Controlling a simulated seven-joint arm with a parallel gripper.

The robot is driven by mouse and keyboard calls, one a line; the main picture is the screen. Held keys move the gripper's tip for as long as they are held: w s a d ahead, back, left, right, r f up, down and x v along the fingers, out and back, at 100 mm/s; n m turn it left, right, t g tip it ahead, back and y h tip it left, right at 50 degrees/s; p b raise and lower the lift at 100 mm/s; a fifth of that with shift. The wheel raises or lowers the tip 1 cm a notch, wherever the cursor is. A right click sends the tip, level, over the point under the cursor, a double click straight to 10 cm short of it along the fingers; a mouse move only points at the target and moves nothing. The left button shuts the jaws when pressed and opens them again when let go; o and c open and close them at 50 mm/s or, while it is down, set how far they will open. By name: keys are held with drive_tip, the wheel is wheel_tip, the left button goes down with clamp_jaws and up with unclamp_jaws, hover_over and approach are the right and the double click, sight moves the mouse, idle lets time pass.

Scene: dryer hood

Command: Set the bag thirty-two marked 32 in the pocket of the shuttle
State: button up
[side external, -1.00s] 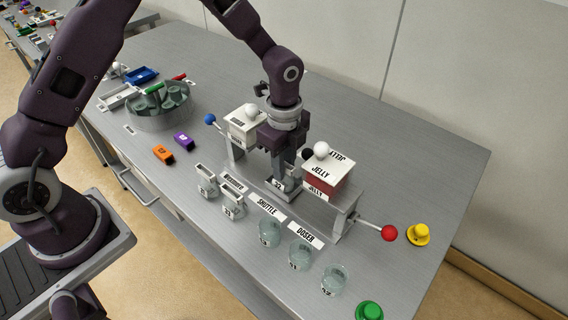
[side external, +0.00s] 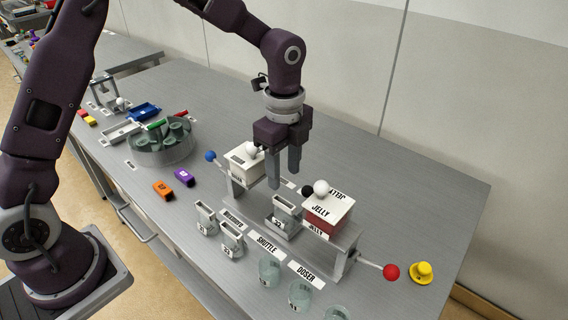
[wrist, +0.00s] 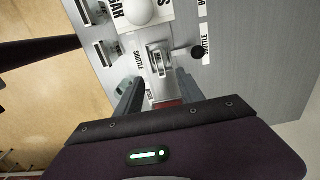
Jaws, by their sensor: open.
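The bag (side external: 286,214), a small grey open-topped holder with a label that seems to read 32, stands upright at the shuttle (side external: 268,212), between the two hopper boxes. It looks seated in the shuttle's pocket, though the pocket walls are mostly hidden. The wrist view also shows the bag (wrist: 158,61) from above, beyond the fingertips. My gripper (side external: 283,180) is open and empty, with its fingers pointing down above the bag and apart from it. Its two fingers also show in the wrist view (wrist: 158,92).
The jelly box (side external: 328,212) with a white ball on top stands close right of the bag; the other box (side external: 244,165) stands left. Two similar bags (side external: 206,218) (side external: 232,238) and several glass jars (side external: 270,272) stand in front. A red-knobbed lever (side external: 391,272) sticks out right.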

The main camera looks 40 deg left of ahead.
drive_tip(key=shift+r, duration=1.1)
drive_tip(key=s+a+r+n+t, duration=0.2)
drive_tip(key=s+a+r+n, duration=0.1)
drive_tip(key=s+r+n, duration=0.4)
drive_tip(key=s+a+r+n+t, duration=0.1)
drive_tip(key=s+a+r+n, duration=0.1)
drive_tip(key=s+n, duration=0.3)
drive_tip(key=s+a+r+n+t, duration=0.2)
drive_tip(key=s+n, duration=0.4)
drive_tip(key=s, duration=0.7)
drive_tip(key=shift+a+r+t, duration=0.2)
drive_tip(key=shift+r+t, duration=0.1)
drive_tip(key=shift+r, duration=0.4)
